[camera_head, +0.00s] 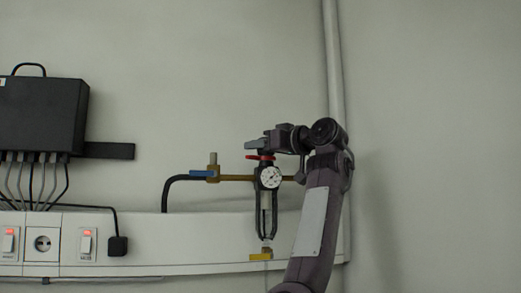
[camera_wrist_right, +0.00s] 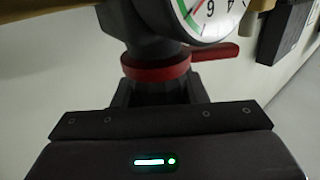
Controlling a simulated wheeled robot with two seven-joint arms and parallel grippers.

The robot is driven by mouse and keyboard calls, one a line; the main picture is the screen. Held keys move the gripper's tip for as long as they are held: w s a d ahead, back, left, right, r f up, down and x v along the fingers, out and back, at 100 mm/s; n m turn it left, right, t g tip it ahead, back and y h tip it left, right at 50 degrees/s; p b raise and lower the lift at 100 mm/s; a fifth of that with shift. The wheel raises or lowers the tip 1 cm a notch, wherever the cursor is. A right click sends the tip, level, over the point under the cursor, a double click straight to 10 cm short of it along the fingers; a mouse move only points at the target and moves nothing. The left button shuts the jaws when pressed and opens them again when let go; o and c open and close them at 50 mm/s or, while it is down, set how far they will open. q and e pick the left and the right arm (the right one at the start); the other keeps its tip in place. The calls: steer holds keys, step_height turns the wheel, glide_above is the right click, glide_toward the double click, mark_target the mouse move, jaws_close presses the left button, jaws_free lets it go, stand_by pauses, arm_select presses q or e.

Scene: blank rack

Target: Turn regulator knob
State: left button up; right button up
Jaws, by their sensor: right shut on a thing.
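The regulator (camera_head: 267,205) is fixed to the wall, with a round white pressure gauge (camera_head: 270,178) on its front. A red ring (camera_head: 261,157) sits at its top. My right gripper (camera_head: 262,145) is at the regulator's top, just above the red ring, and hides most of the knob. In the right wrist view the gripper (camera_wrist_right: 160,92) is shut on the dark knob beside the red ring (camera_wrist_right: 157,68). Part of the gauge (camera_wrist_right: 215,14) shows there too. My left gripper is not in view.
A brass pipe (camera_head: 236,178) with a blue-handled valve (camera_head: 202,173) runs left from the regulator. A white wall trunking (camera_head: 180,240) with switches and a socket runs below. A black box (camera_head: 42,112) with cables hangs at left. A vertical pipe (camera_head: 333,60) stands behind my right arm.

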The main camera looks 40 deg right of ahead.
steer(key=o, duration=1)
steer(key=shift+c, duration=0.2)
steer(key=shift+s+d+f+b, duration=0.1)
steer(key=shift+s+b, duration=0.25)
steer(key=shift+b, duration=0.1)
steer(key=s+b, duration=0.3)
steer(key=s, duration=0.4)
steer(key=shift+d+b, duration=0.35)
steer(key=shift+d, duration=0.05)
